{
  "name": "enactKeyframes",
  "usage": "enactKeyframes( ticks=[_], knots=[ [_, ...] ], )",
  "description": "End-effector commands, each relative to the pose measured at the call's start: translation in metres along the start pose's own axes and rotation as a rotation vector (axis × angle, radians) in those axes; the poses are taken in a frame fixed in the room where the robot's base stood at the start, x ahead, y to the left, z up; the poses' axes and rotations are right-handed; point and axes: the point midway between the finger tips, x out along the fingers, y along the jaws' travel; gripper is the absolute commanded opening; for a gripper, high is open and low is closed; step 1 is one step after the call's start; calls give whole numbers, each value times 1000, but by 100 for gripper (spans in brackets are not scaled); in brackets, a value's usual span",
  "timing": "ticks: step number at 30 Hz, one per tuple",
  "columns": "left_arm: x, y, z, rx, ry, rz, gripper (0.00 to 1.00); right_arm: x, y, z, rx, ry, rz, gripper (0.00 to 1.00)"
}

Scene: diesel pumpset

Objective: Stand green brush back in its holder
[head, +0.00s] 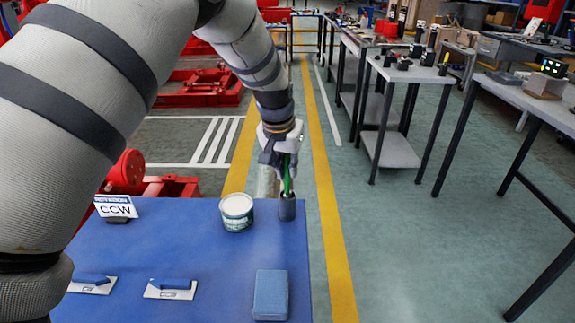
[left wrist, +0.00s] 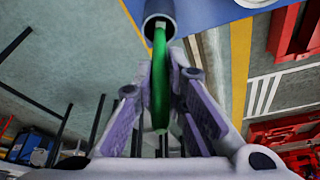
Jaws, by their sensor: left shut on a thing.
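The green brush (head: 287,181) is upright, held by my left gripper (head: 284,160) above the blue table's far right corner. The dark grey cylindrical holder (head: 287,209) stands on the table directly below. The brush's lower end meets the holder's mouth and appears to reach inside; how deep is hidden. In the left wrist view the green brush (left wrist: 160,70) runs between the fingers of my left gripper (left wrist: 161,88) to the mouth of the holder (left wrist: 153,10). My right gripper is not in view.
A white-lidded tin (head: 236,212) stands just left of the holder. A blue sponge-like block (head: 271,295), two blue-handled trowels (head: 172,288) and a CCW sign (head: 115,207) are on the blue table (head: 225,265). Workbenches stand at the right, across clear floor.

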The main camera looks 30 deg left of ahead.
Motion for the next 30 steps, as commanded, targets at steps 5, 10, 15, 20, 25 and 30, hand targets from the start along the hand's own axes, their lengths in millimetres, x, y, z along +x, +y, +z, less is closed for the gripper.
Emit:
enactKeyframes(
  ticks=[5,10,15,20,25,30],
  knots=[
    [4,0,2,0,-1,0,0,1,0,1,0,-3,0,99],
    [7,0,3,0,-1,0,0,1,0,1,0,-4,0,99],
    [10,0,4,0,-1,0,0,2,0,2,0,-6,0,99],
    [10,0,4,0,0,0,0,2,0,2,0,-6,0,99],
    [10,0,4,0,0,0,23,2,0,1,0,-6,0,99],
    [10,0,4,0,0,0,35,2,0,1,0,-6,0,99]
  ],
)
